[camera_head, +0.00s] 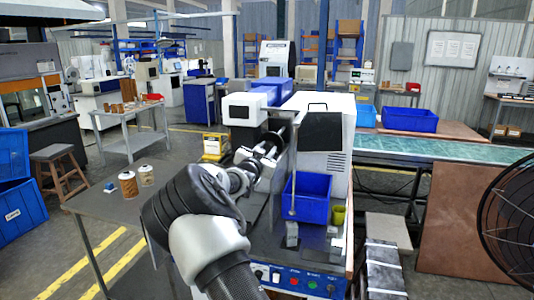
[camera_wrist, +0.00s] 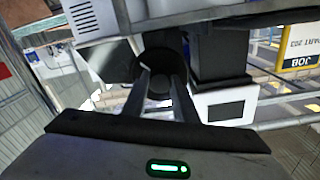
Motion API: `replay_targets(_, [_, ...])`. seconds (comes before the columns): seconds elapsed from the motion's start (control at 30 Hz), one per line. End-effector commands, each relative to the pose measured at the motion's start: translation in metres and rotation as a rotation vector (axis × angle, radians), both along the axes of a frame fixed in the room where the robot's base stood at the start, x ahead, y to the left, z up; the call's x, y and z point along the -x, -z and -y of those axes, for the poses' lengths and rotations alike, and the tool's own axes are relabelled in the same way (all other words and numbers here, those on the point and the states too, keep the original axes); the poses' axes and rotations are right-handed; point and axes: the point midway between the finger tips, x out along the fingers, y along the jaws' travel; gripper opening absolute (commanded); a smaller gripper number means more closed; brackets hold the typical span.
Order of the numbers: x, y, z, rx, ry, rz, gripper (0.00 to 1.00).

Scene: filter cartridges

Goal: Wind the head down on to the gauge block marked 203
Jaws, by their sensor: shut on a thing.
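My gripper (camera_head: 272,146) is at the dark round part on the near left side of the white machine (camera_head: 337,130). In the wrist view its fingers (camera_wrist: 160,74) are shut on a dark round knob (camera_wrist: 159,86); the grip is partly in shadow. A job card (camera_wrist: 300,42) with a yellow band reads "JOB" and "PART 203". A thin upright rod (camera_head: 293,192) stands over a small grey block (camera_head: 292,229) on the dark plate. Another grey block (camera_head: 336,246) lies to its right. Marks on the blocks are too small to read, and I cannot tell whether the rod touches one.
A blue bin (camera_head: 308,197) and a yellow-green cup (camera_head: 339,215) stand by the machine. A white box with a dark screen (camera_head: 244,110) is behind my gripper. Two cartridges (camera_head: 128,184) stand on the grey table at left. A control panel (camera_head: 303,280) fronts the bench.

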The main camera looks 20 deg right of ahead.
Motion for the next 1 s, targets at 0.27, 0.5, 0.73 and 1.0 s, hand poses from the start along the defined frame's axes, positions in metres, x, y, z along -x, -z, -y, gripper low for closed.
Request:
replay_targets(0.27, [0.0, 0.0046, 0.0009, -0.189, 0.001, 0.13, 0.04])
replay_targets(0.5, [0.0002, 0.0036, 0.0012, -0.378, 0.001, 0.258, 0.04])
replay_targets(0.73, [0.0002, 0.0031, 0.0009, -0.56, 0.0, 0.381, 0.04])
replay_targets(1.0, [0.0002, 0.0029, 0.0013, -0.772, 0.001, 0.523, 0.04])
